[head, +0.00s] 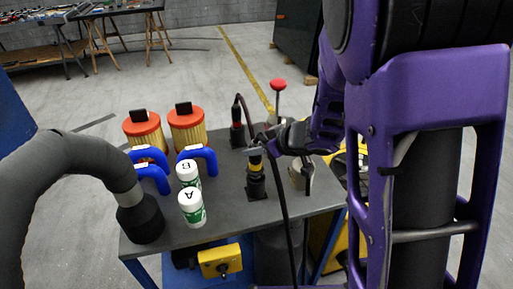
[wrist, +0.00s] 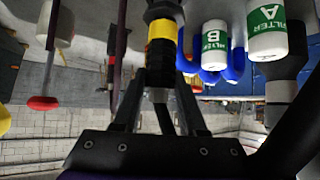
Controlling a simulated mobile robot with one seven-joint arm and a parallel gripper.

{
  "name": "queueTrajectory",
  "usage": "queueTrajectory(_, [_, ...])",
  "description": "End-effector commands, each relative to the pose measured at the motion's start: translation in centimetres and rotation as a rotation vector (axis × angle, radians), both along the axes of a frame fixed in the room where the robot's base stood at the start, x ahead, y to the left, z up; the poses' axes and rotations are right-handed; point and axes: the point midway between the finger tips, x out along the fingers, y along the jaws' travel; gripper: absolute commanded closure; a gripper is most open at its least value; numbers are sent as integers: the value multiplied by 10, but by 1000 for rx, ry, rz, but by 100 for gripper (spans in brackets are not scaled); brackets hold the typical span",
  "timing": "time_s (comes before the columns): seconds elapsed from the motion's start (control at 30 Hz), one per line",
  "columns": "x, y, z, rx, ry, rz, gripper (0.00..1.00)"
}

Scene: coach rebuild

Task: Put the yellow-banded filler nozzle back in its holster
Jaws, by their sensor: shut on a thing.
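The yellow-banded filler nozzle (head: 255,166) is upright near the middle of the grey table, with my gripper (head: 262,148) at its upper end. In the wrist view, which looks upside down, my gripper's fingers (wrist: 157,80) are shut on the nozzle's dark part beside its yellow band (wrist: 162,30). A black holster (head: 257,187) on a square base is directly below the band in the head view. The nozzle lines up with it, but I cannot tell how deep its lower end sits.
White bottles A (head: 192,208) and B (head: 188,173), blue handles (head: 204,153) and orange-topped filters (head: 187,126) stand left. A dark nozzle (head: 237,135) is behind, a red knob (head: 278,85) further back. A black hose (head: 284,220) crosses the front edge; a thick grey hose (head: 85,155) is left.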

Motion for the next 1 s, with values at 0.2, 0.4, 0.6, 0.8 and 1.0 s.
queueTrajectory(0.2, [-1,-1,14,0,-1,-1,100])
queueTrajectory(0.4, [-1,-2,21,0,-1,1,100])
queueTrajectory(0.6, [-1,-2,20,0,-1,1,100])
queueTrajectory(0.8, [-1,-2,20,0,-1,1,100])
queueTrajectory(1.0, [-1,-2,16,1,-1,0,100])
